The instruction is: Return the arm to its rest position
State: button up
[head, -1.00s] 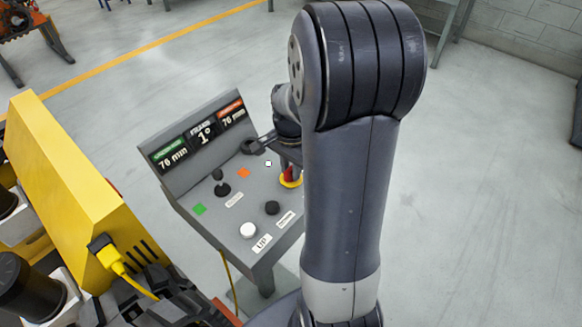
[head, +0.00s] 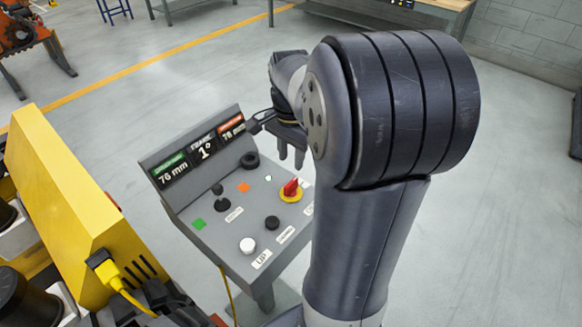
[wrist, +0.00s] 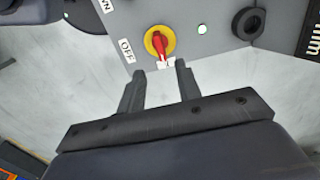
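My gripper (head: 291,153) is beyond the console in the head view, partly hidden behind my own arm. In the wrist view my gripper (wrist: 160,75) has its two fingers apart with nothing between them; the floor shows through the gap. The red rotary switch (wrist: 160,42) on its yellow disc lies just past the fingertips in that picture, apart from them as far as I can tell. The same red switch (head: 291,188) stands on the console in the head view. My arm is bent at the elbow, high in front of the head camera.
The grey console (head: 232,262) carries a joystick (head: 219,196), a white button (head: 247,245), a black button (head: 272,222) and a black ring (head: 250,160). Its display (head: 203,147) reads 76 mm and 1°. A yellow machine (head: 72,205) stands left. Open floor lies right and behind.

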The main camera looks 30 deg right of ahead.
aim_at(291, 183)
jog(key=shift+r, duration=0.45)
jog(key=shift+f, duration=0.1)
notch_tip(291, 183, down, 11)
jog(key=shift+r, duration=0.1)
jog(key=shift+r, duration=0.1)
dwell(0.3)
